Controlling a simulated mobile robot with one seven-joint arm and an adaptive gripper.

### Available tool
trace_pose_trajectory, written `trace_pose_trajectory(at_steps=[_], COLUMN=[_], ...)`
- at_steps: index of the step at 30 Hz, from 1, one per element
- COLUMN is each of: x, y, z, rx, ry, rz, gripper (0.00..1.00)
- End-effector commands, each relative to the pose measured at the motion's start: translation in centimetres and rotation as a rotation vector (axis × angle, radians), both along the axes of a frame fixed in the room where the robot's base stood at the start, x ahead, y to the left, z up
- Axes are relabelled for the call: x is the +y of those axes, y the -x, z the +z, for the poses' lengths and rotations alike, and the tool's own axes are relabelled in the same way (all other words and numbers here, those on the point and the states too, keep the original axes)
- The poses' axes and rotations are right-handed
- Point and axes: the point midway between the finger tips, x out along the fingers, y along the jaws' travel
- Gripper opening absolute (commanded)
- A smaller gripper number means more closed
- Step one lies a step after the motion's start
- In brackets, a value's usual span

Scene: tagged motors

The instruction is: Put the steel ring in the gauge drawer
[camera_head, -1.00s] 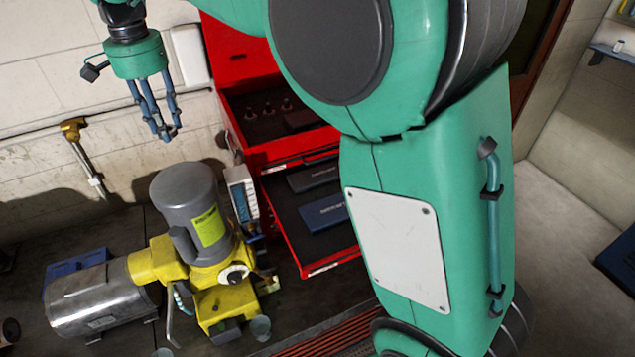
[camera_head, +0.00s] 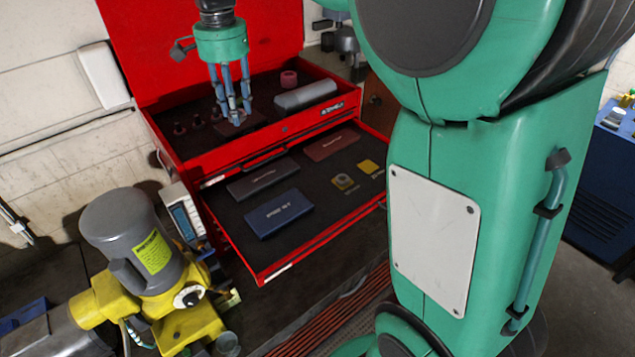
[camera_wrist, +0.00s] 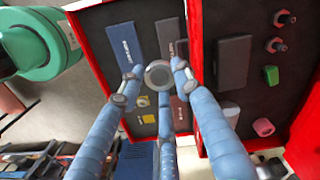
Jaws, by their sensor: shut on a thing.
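My gripper (camera_head: 234,113) has slim blue fingers pointing down, above the red tool chest's open top tray. In the wrist view, the fingers are shut on a small round grey piece, the steel ring (camera_wrist: 158,74). The ring is hardly visible between the fingertips in the head view. The open gauge drawer (camera_head: 322,212) is below and to the right of my gripper in the head view. It holds a blue case (camera_head: 279,213), a dark grey case (camera_head: 263,178), a dark red case (camera_head: 331,145) and small yellow pieces (camera_head: 345,182).
The top tray (camera_head: 265,95) holds a grey cylinder (camera_head: 305,95), a pink ring (camera_head: 289,79) and several dark knobs. The raised red lid (camera_head: 200,40) stands behind. A yellow and grey motor (camera_head: 150,250) stands at the left. The drawer's front right has bare liner.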

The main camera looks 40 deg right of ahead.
Motion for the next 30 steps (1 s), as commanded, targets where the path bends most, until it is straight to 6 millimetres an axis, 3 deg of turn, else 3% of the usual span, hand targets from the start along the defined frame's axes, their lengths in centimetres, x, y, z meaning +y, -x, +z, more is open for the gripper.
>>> trace_pose_trajectory(at_steps=[3,12,21,30], x=[-3.5,-10.7,-16.7,-21.4], y=[1.8,6.6,12.3,18.5], z=[-0.1,-0.5,-1.1,-1.8], rx=[-0.001,-0.001,-0.001,-0.001], ry=[0.0,0.0,0.0,0.001], rz=[-0.057,-0.185,-0.315,-0.44], gripper=[0.05,0.05,0.05,0.05])
